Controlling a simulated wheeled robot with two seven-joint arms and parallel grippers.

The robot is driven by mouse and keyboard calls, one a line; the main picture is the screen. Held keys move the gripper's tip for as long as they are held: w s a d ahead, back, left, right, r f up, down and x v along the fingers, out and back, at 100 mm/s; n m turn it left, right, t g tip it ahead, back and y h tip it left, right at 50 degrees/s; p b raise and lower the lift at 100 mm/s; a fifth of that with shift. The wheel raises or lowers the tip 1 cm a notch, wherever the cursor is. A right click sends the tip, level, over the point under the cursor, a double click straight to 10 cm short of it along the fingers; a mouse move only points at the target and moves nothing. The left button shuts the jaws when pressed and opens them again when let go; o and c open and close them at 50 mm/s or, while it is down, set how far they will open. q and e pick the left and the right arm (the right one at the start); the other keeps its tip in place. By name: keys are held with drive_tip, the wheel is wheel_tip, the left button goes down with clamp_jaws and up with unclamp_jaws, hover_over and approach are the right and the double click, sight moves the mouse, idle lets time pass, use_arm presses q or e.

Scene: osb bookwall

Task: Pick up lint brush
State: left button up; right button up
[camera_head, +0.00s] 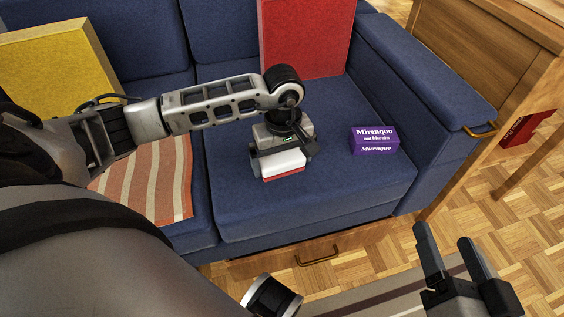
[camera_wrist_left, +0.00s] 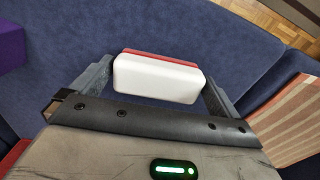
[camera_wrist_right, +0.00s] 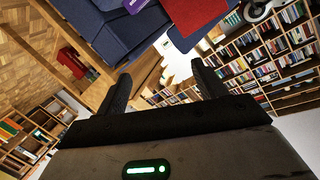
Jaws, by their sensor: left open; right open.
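The lint brush (camera_head: 284,166), a white block with a red edge, lies on the blue sofa seat in the head view. In the left wrist view the lint brush (camera_wrist_left: 158,78) sits between the two fingers of my left gripper (camera_wrist_left: 156,92). The left gripper (camera_head: 284,152) is open around it, with a small gap visible on the left side; contact on the right side is hard to tell. My right gripper (camera_head: 450,250) is open and empty in front of the sofa at the lower right; its fingers (camera_wrist_right: 166,90) also show in the right wrist view.
A purple box (camera_head: 374,141) stands on the seat to the right. A red cushion (camera_head: 306,38) and a yellow cushion (camera_head: 58,72) lean on the backrest. A striped cloth (camera_head: 150,180) lies on the left seat. A wooden cabinet (camera_head: 490,45) stands beside the armrest (camera_head: 425,70).

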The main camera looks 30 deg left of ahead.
sight(283, 160)
use_arm(q)
drive_tip(key=shift+f, duration=0.2)
drive_tip(key=c, duration=0.6)
drive_tip(key=shift+c, duration=0.2)
use_arm(e)
drive_tip(key=shift+w+r, duration=0.15)
drive_tip(key=shift+r, duration=0.4)
use_arm(q)
drive_tip(key=shift+r+p, duration=0.35)
drive_tip(key=shift+r, duration=0.25)
wheel_tip(283, 160, up, 3)
drive_tip(key=shift+f+p, duration=0.15)
drive_tip(key=shift+p, duration=0.55)
drive_tip(key=s+d+r+p, duration=0.3)
drive_tip(key=s+r, duration=0.6)
drive_tip(key=s, duration=0.4)
drive_tip(key=shift+d+p, duration=0.4)
drive_tip(key=shift+d, duration=0.4)
use_arm(e)
drive_tip(key=shift+s+d+f+n+g+h, duration=0.15)
drive_tip(key=shift+d+f+n+g+h, duration=0.3)
drive_tip(key=shift+f, duration=0.15)
drive_tip(key=shift+s+d+f+n+g+h, duration=0.15)
drive_tip(key=shift+d+f+n+g+h, duration=0.25)
drive_tip(key=shift+f, duration=0.2)
use_arm(q)
drive_tip(key=shift+s, duration=0.1)
